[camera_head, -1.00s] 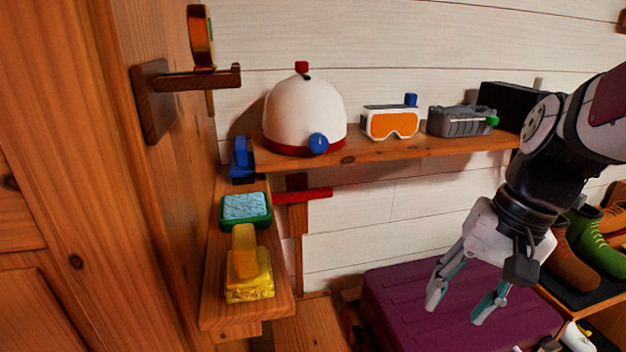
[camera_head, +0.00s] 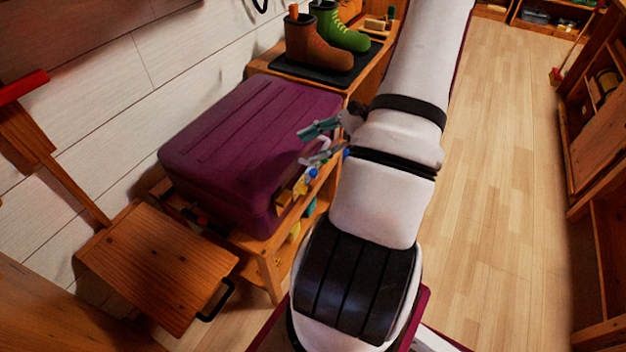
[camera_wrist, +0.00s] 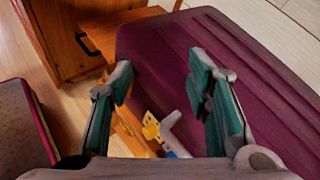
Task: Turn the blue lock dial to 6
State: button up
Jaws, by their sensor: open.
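My gripper (camera_head: 316,143) is open and empty, beside the front right side of the purple suitcase (camera_head: 250,130). In the wrist view its two teal-padded fingers (camera_wrist: 162,75) are spread above the suitcase (camera_wrist: 225,45). Small yellow parts (camera_head: 292,193) and a small blue part (camera_head: 313,172) show at the suitcase's front side. In the wrist view, a yellow part (camera_wrist: 151,128), a pale grey curved piece (camera_wrist: 171,120) and a bit of blue (camera_wrist: 170,155) lie below and between the fingers. I cannot tell whether the blue is the lock dial; no numbers are readable.
The suitcase rests on a wooden shelf unit (camera_head: 270,265). A wooden board with a black handle (camera_head: 216,300) stands at the lower left. Brown and green boots (camera_head: 325,40) are behind the suitcase. Open wooden floor (camera_head: 500,180) lies to the right.

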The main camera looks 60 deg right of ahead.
jog(key=s+d+f+m+t+h+b, duration=0.1)
jog(key=s+d+f+m+t+h, duration=0.15)
jog(key=f, duration=0.35)
jog(key=s+d+f+m+t+h+b, duration=0.1)
jog(key=s+d+f+m+t+b, duration=0.15)
jog(key=f+m, duration=0.2)
jog(key=m+t+h+b, duration=0.2)
jog(key=m+t+h, duration=0.1)
jog(key=m+h, duration=0.15)
send_near(317, 175)
jog(key=w, duration=0.3)
jog(key=w+b, duration=0.1)
jog(key=w, duration=0.5)
jog(key=shift+w+a+f+b, duration=0.2)
jog(key=shift+a+f+b, duration=0.1)
jog(key=shift+f+b, duration=0.1)
jog(key=shift+r, duration=0.1)
grip_shut()
